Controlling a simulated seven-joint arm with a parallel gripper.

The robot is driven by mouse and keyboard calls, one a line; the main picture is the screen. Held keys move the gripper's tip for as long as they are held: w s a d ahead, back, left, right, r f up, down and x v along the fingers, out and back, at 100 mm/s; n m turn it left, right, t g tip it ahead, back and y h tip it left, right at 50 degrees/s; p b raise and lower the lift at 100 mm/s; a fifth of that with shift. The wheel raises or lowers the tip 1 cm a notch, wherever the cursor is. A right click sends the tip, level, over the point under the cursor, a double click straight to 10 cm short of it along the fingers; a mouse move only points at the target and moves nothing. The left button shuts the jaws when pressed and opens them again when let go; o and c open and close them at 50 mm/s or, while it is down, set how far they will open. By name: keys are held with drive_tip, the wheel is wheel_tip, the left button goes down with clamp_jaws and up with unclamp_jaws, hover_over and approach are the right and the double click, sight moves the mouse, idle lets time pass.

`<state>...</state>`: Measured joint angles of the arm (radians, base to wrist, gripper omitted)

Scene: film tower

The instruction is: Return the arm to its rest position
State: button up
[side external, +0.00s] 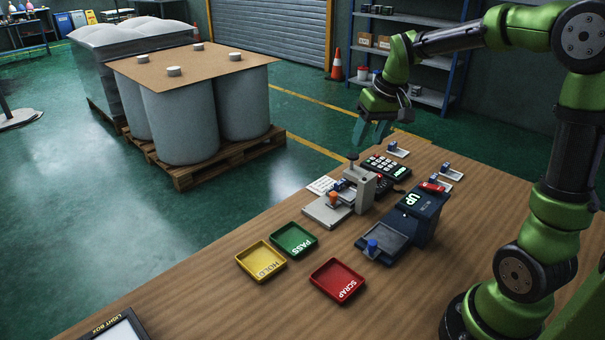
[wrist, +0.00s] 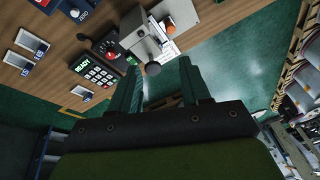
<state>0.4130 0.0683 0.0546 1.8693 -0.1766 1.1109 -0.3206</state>
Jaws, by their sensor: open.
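My gripper (side external: 369,138) hangs fingers-down above the far edge of the wooden bench (side external: 215,285). Its two fingers are apart, with nothing held between them. In the wrist view my gripper (wrist: 158,72) also shows its fingers spread and empty. The grey bench fixture (side external: 361,190) with a dark round knob on top stands below and just in front of it. The keypad box (side external: 387,167) lies on the bench to the lower right, and its display reads READY in the wrist view. My arm reaches in from the right and is bent, with the wrist low over the bench.
A yellow HOLD tray (side external: 261,261), green PASS tray (side external: 294,240) and red SCRAP tray (side external: 337,281) lie on the bench. A dark blue device (side external: 412,216) displays UP. Small white holders (side external: 398,150) carry blue pieces. Wrapped drums on a pallet (side external: 190,170) stand beyond.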

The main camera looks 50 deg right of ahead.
drive_tip(key=s+a+r+t+y, duration=0.1)
drive_tip(key=s+a+r+t, duration=0.2)
drive_tip(key=s+a, duration=1.1)
drive_tip(key=shift+s+a+n+t+y, duration=0.3)
drive_tip(key=shift+a+t+y, duration=0.15)
drive_tip(key=shift+a, duration=0.25)
